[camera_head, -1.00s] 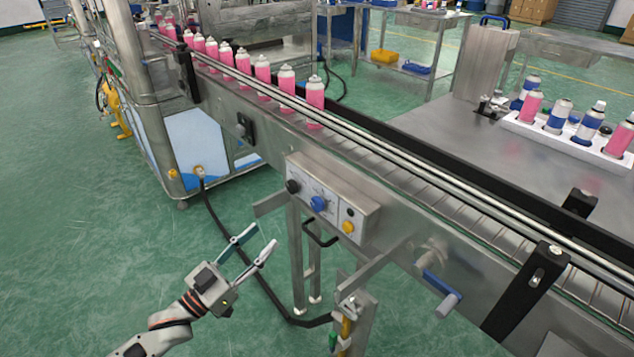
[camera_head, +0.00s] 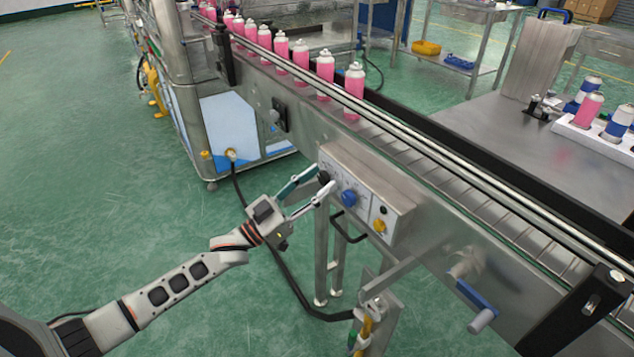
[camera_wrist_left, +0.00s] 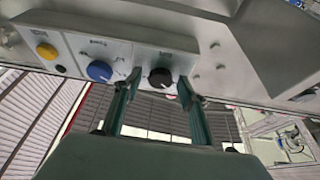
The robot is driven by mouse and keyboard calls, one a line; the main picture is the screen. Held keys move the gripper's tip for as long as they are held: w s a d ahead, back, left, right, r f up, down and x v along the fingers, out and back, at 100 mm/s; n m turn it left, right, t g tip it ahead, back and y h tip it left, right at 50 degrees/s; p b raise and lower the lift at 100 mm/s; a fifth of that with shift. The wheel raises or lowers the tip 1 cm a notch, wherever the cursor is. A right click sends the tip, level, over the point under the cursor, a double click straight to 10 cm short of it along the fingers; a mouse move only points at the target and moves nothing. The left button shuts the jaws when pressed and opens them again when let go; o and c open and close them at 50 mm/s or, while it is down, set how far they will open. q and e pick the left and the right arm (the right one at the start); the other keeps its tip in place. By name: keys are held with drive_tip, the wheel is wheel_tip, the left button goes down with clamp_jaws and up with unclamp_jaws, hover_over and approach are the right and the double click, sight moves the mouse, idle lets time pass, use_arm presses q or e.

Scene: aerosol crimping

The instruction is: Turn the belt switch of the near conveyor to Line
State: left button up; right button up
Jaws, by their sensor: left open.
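The control box (camera_head: 365,190) is mounted on the side of the near conveyor (camera_head: 450,215). It carries a black knob (camera_head: 324,177), a blue knob (camera_head: 349,198) and a yellow button (camera_head: 379,226). The left wrist view also shows the black knob (camera_wrist_left: 160,77), the blue knob (camera_wrist_left: 99,71) and the yellow button (camera_wrist_left: 47,51). The labels are too small to read. My left gripper (camera_head: 325,181) is open at the black knob; in the left wrist view its fingertips (camera_wrist_left: 159,82) are on either side of it. I cannot tell whether they touch it. My right gripper is not in view.
Several pink cans (camera_head: 300,62) stand on the conveyor. A black cable (camera_head: 290,290) hangs to the floor. The floor at the left is clear.

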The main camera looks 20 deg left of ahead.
use_arm(q)
drive_tip(key=c, duration=1.1)
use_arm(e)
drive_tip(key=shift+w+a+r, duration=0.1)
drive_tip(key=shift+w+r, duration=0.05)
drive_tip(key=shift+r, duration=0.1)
